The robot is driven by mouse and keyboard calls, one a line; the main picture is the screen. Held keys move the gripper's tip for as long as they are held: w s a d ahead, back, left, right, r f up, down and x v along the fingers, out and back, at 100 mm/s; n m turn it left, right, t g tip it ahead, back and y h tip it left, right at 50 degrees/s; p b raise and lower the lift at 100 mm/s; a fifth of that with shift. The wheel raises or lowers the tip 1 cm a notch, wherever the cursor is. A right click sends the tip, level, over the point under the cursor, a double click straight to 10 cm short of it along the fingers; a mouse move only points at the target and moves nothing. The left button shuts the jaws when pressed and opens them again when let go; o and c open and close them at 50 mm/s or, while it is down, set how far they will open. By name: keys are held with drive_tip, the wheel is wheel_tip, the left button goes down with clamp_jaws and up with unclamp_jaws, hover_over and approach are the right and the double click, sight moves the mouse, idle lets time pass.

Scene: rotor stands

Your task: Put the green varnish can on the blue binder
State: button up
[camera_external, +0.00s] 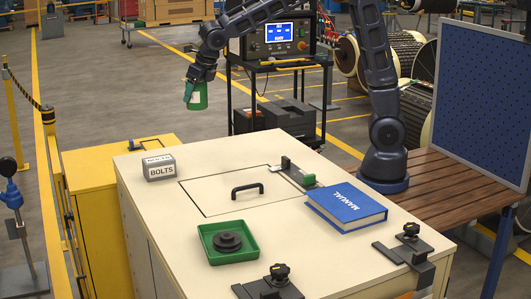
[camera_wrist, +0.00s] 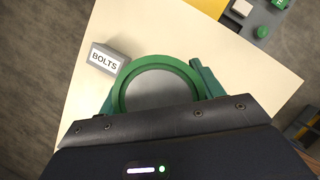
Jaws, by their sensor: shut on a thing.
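The green varnish can (camera_external: 199,98) is held in my gripper (camera_external: 193,91), high above the far edge of the cream worktop. In the wrist view the can (camera_wrist: 158,66) shows its green rim and grey top, with teal fingers of my gripper (camera_wrist: 158,88) on either side of it. The fingers are shut on the can, which looks about upright. The blue binder (camera_external: 347,207), marked MANUAL, lies flat on the right part of the worktop, close to my arm's base. It is not visible in the wrist view. Nothing rests on the binder.
The cream worktop (camera_external: 205,193) holds a grey BOLTS box (camera_external: 159,167), a black handle (camera_external: 247,190), a green tray (camera_external: 229,256) with dark discs, and black clamps (camera_external: 270,284) at the front. A latch (camera_external: 298,173) stands left of the binder. A control panel cart (camera_external: 277,72) is behind.

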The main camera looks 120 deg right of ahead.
drive_tip(key=shift+a+r, duration=0.15)
drive_tip(key=shift+r, duration=0.3)
drive_tip(key=a+r, duration=0.1)
drive_tip(key=a, duration=1.3)
wheel_tip(320, 180, up, 2)
drive_tip(key=r+n+y, duration=0.1)
drive_tip(key=n, duration=0.2)
hover_over(343, 200)
drive_tip(key=shift+t, duration=0.4)
wheel_tip(343, 200, down, 20)
drive_tip(key=shift+f, duration=0.1)
drive_tip(key=o, duration=0.8)
drive_tip(key=shift+f, duration=0.15)
drive_tip(key=o, duration=0.5)
drive_tip(key=shift+c, duration=0.2)
